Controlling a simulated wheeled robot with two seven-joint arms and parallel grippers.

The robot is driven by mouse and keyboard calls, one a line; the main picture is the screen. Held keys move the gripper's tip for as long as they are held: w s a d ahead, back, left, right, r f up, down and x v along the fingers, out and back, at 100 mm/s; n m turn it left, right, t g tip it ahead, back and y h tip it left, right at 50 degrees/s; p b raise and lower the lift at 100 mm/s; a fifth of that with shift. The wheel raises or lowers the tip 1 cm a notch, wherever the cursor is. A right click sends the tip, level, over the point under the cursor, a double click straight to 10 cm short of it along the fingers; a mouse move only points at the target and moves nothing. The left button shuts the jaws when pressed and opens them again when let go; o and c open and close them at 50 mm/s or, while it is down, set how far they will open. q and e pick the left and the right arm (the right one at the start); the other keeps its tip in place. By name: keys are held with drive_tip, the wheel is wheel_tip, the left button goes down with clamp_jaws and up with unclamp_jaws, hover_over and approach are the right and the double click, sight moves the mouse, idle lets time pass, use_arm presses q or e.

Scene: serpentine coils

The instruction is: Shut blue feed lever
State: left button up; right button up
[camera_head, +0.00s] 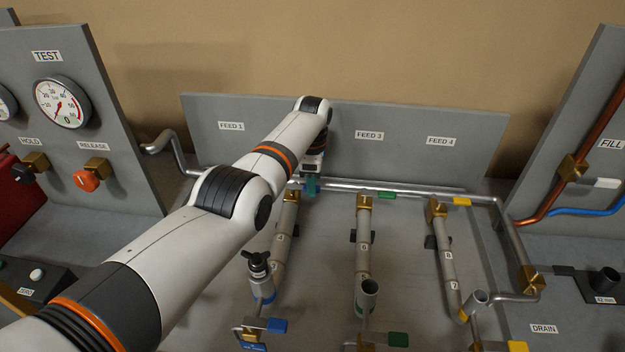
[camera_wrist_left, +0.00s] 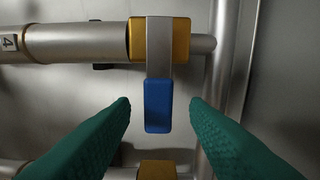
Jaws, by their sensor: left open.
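The blue feed lever (camera_wrist_left: 158,105) shows in the left wrist view on a brass valve (camera_wrist_left: 178,40). It points across the horizontal pipe, at right angles to it. My left gripper (camera_wrist_left: 160,103) is open, with one teal finger on each side of the blue grip and gaps between. In the head view my left gripper (camera_head: 311,186) is at the top of the leftmost branch pipe, by a brass valve (camera_head: 291,193), and largely hides the lever there. My right gripper is not in view.
Green (camera_head: 386,195) and yellow (camera_head: 461,201) levers stand along the same header pipe to the right. A lower blue lever (camera_head: 277,325) sits nearer me. A grey back panel (camera_head: 400,120) rises behind. Another brass valve (camera_wrist_left: 157,170) is at the wrist view's bottom edge.

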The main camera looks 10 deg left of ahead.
use_arm(q)
wheel_tip(320, 180, up, 2)
drive_tip(key=shift+r+p, duration=0.15)
drive_tip(key=shift+p, duration=0.3)
wheel_tip(320, 180, up, 10)
drive_tip(key=b, duration=0.2)
drive_tip(key=shift+f, duration=0.2)
